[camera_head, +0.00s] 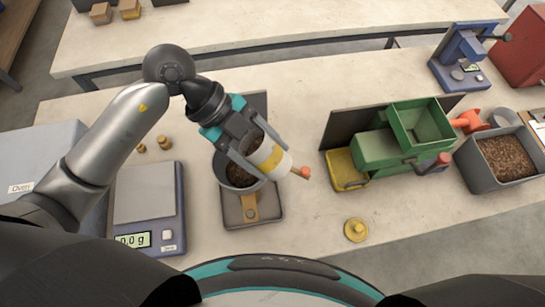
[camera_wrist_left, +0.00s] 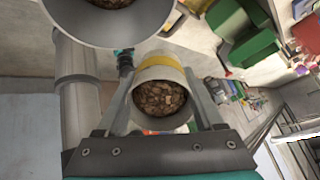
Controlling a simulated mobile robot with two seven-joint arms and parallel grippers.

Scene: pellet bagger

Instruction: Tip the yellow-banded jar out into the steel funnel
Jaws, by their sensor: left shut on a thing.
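The white jar with a yellow band (camera_head: 268,158) is held tilted at the steel funnel (camera_head: 222,170), its mouth toward the upper left. My left gripper (camera_head: 262,157) is shut on the jar's sides. In the left wrist view, the yellow-banded jar (camera_wrist_left: 162,72) shows its open mouth with brown pellets inside. The steel funnel (camera_wrist_left: 150,25) is at the top of that view, with pellets in it. In the head view, dark pellets also show inside the funnel, partly hidden by the gripper and jar. My right gripper is not in view.
A scale (camera_head: 148,200) stands left of the funnel's stand (camera_head: 262,208). A lever with an orange knob (camera_head: 305,172) sticks out beside the jar. A green machine (camera_head: 390,150) and a grey bin of pellets (camera_head: 480,172) stand at right. A yellow lid (camera_head: 355,230) lies in front.

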